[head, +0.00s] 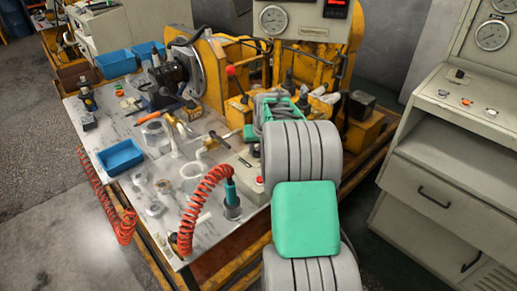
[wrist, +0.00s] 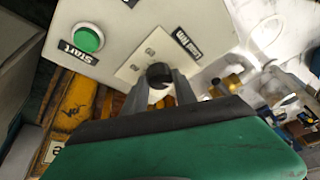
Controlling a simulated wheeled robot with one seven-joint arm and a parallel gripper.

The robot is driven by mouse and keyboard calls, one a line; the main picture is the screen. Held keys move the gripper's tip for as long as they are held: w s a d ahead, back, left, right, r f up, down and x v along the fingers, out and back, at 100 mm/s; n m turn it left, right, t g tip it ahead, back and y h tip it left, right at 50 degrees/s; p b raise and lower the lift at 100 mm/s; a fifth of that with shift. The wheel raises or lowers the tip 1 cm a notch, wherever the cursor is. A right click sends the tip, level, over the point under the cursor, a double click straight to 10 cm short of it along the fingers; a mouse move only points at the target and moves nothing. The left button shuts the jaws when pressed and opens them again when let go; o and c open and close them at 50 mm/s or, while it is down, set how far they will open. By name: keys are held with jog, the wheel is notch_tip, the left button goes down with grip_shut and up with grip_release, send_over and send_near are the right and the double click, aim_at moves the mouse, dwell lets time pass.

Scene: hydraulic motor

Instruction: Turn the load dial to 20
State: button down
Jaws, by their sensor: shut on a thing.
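The load dial (wrist: 159,74) is a small black round knob on a light plate of a pale control box (wrist: 118,28) in the wrist view. A "Load Nm" label (wrist: 187,42) is beside it. My gripper (wrist: 159,84) has one grey finger on each side of the knob and is shut on it. The dial's pointer and scale figures are too small or hidden to read. In the head view, my grey and green arm reaches over the bench and hides the dial and my fingertips.
A green Start button (wrist: 89,39) is close to the dial on the same box. In the head view, the metal bench (head: 105,134) holds blue trays (head: 120,156), loose fittings and a red coiled hose (head: 198,203). A grey cabinet (head: 440,170) stands at the right.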

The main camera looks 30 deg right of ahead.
jog(key=m, duration=0.2)
jog(key=m+h, duration=0.1)
jog(key=m, duration=0.1)
jog(key=m+g+h, duration=0.1)
jog(key=shift+w+a+m, duration=0.2)
jog(key=shift+a+m, duration=0.1)
jog(key=shift+m, duration=0.1)
jog(key=m+g, duration=0.1)
jog(key=m, duration=0.1)
jog(key=m+h, duration=0.1)
jog(key=m, duration=0.1)
jog(key=shift+w+m+g+p, duration=0.1)
jog(key=shift+m+g+p, duration=0.2)
jog(key=shift+g+p, duration=0.1)
jog(key=c, duration=1)
grip_release()
jog(key=v, duration=0.7)
jog(key=shift+r, duration=0.35)
jog(key=shift+a, duration=0.15)
